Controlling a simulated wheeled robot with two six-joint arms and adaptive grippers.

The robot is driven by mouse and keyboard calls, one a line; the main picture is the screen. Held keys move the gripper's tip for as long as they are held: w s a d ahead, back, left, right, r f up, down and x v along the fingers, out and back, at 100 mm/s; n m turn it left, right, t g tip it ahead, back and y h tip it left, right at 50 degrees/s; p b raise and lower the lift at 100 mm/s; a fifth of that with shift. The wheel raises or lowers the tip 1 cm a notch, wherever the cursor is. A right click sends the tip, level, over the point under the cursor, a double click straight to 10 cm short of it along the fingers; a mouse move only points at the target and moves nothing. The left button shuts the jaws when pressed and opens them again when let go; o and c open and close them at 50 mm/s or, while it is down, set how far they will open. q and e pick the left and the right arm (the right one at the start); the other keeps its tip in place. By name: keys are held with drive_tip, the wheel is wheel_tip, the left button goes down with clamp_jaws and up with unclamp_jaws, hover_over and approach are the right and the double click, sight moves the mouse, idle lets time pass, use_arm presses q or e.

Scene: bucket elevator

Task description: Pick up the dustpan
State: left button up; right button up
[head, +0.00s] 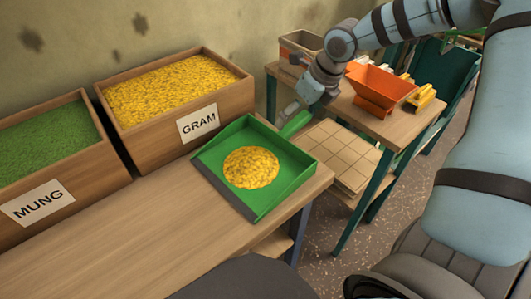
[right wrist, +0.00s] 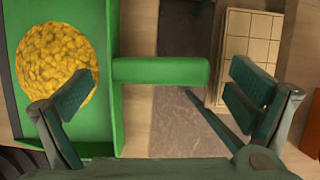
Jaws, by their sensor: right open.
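The green dustpan (head: 268,202) lies on the wooden bench, with a round heap of yellow grain (head: 250,167) in it. Its green handle (head: 296,123) points away toward the back right; in the right wrist view the handle (right wrist: 160,71) lies across the middle. My right gripper (head: 304,106) is near the handle, open and empty. In the right wrist view its fingers (right wrist: 162,85) are spread wide, the left one over the pan and the right one past the handle's free end. My left gripper is not in view.
A second table at the right holds an orange hopper (head: 381,88). A gap separates the tables.

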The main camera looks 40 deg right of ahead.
sight(293, 120)
drive_tip(key=x, duration=0.4)
drive_tip(key=shift+a+f+b, duration=0.15)
drive_tip(key=shift+f+b, duration=0.1)
drive_tip(key=shift+b, duration=0.1)
drive_tip(key=shift+w+f, duration=0.2)
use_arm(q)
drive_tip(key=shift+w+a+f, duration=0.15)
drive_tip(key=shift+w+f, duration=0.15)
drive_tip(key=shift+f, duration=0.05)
use_arm(e)
drive_tip(key=c, duration=1)
drive_tip(key=shift+r, duration=0.15)
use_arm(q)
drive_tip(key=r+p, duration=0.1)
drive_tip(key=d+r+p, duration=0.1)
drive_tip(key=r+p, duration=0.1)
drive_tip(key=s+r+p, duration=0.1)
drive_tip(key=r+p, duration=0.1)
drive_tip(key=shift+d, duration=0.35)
use_arm(e)
wheel_tip(293, 120, up, 20)
drive_tip(key=shift+f, duration=0.1)
